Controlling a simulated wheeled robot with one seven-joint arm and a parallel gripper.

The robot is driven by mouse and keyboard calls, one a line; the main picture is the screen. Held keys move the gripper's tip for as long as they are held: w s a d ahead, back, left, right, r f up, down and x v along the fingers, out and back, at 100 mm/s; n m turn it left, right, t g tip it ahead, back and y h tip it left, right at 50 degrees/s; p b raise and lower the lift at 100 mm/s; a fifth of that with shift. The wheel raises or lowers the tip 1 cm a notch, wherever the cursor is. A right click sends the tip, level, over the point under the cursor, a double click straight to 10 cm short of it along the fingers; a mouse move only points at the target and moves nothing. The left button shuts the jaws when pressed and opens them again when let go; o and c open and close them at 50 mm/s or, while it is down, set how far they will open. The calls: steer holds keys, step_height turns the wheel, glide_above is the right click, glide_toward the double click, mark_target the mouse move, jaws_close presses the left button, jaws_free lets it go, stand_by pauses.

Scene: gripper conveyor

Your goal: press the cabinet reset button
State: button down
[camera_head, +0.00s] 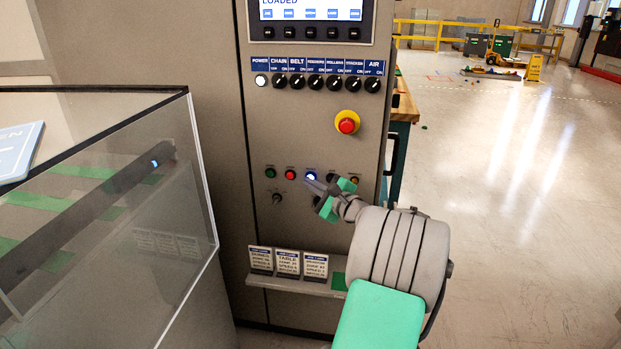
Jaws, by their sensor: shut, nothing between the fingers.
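The grey control cabinet (220,135) stands upright in the middle of the head view. A row of small buttons runs across its lower panel: a green button (270,173), a red button (290,174), a lit blue-white button (311,175) and an amber one (354,180) at the right. My gripper (310,181) is shut and empty, its tips at or just in front of the lit button. I cannot tell whether they touch it. My gripper hides part of the row right of the lit button. The label that names the reset button is not readable.
A red emergency stop (347,122) on a yellow base sits above the row, below several black selector knobs (314,82). A label shelf (300,285) juts out below. A clear guard panel (120,210) stands at left. Open floor (510,180) lies right.

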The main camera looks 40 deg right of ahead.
steer(key=shift+w+d+p, duration=0.2)
steer(key=shift+d+p, duration=0.1)
stand_by(0.4)
steer(key=shift+a, duration=0.1)
steer(key=shift+s+a+p, duration=0.3)
steer(key=shift+s+a, duration=0.15)
steer(key=shift+a, duration=0.1)
steer(key=s+a, duration=0.1)
steer(key=a, duration=0.1)
steer(key=s+a+p, duration=0.1)
steer(key=s+a, duration=0.1)
stand_by(0.6)
stand_by(0.4)
